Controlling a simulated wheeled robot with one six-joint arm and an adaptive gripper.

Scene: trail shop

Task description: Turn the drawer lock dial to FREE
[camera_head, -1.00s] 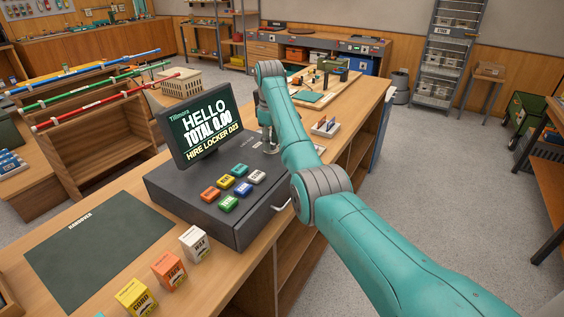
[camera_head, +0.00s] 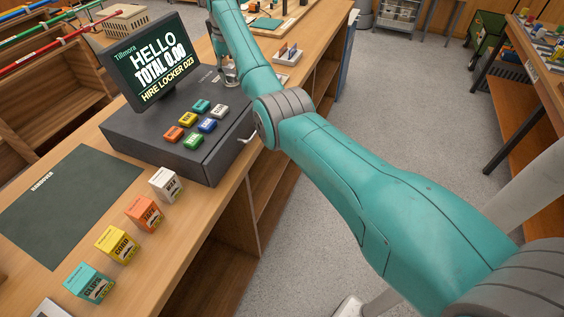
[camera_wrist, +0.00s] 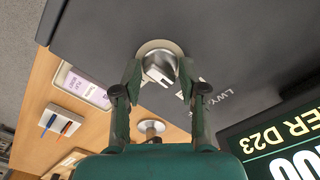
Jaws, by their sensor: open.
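The drawer lock dial (camera_wrist: 158,62) shows in the wrist view as a pale round plate with a raised metal knob, on the dark top of the till (camera_wrist: 235,40). My gripper (camera_wrist: 160,78) is open, with one green finger on each side of the knob; I cannot tell whether they touch it. Printed letters lie right of the dial, partly hidden by a finger, and FREE cannot be made out. In the head view, my gripper (camera_head: 229,78) is over the far right part of the till (camera_head: 150,140), and the dial is too small to make out.
The till screen (camera_head: 154,60) stands close left of my gripper. Coloured keys (camera_head: 190,120) sit nearer on the till. Several small boxes (camera_head: 145,214) and a dark mat (camera_head: 65,205) are on the counter. A card holder (camera_head: 288,55) stands right of my arm.

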